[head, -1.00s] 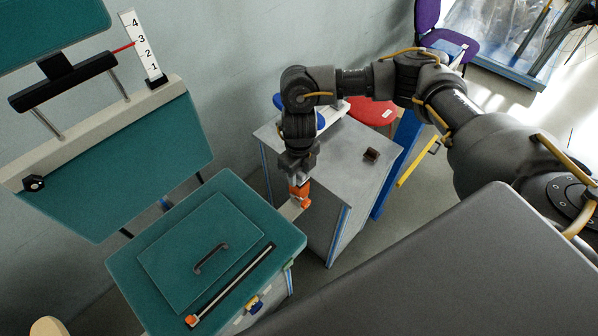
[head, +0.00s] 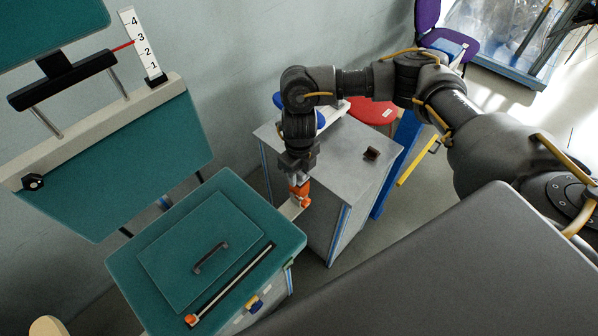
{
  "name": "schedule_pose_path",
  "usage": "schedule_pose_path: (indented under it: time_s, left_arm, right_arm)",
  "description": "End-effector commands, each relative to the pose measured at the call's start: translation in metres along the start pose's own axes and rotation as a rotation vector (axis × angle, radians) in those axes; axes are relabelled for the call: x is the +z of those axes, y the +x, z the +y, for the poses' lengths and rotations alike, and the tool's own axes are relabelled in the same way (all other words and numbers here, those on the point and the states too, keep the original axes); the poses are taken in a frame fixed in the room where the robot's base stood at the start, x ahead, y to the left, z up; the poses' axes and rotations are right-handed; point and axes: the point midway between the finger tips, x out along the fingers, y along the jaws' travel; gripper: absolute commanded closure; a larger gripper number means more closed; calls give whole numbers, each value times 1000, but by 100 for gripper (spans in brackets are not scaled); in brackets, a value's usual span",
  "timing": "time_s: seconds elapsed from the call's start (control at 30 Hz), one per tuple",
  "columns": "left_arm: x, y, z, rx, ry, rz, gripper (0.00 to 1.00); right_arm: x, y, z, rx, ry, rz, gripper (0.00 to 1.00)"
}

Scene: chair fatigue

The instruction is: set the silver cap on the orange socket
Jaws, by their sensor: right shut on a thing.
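My right gripper (head: 299,178) points down beside the right edge of the teal seat. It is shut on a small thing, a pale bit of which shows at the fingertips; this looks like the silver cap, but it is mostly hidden. The orange socket (head: 304,201) is right below the fingers, on a pale bracket (head: 290,209) at the seat's edge. I cannot tell whether the cap touches the socket or is still apart from it. My left gripper is not in view.
The teal seat (head: 170,225) carries a black handle (head: 211,258) and a slotted rail (head: 235,283) with an orange end piece (head: 191,320). A grey cabinet (head: 340,160) stands behind the gripper, with a small dark block (head: 371,153) on top. A teal backrest (head: 120,175) rises at left.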

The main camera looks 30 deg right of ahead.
Motion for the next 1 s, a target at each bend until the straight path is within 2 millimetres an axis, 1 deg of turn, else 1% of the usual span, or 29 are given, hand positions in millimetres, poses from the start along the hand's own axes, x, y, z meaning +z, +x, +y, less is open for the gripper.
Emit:
schedule_pose_path:
  time_s: [0.53,0.57,0.7,0.73,1.0]
  left_arm:
    - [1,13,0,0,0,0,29]
    - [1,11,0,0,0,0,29]
    - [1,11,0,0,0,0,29]
    - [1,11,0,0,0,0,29]
    - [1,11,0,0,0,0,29]
  right_arm:
    - [0,15,0,0,0,0,81]
    - [0,14,0,0,0,-1,57]
    - [0,14,0,0,0,0,39]
    - [0,14,0,0,0,0,36]
    - [0,12,0,0,0,0,36]
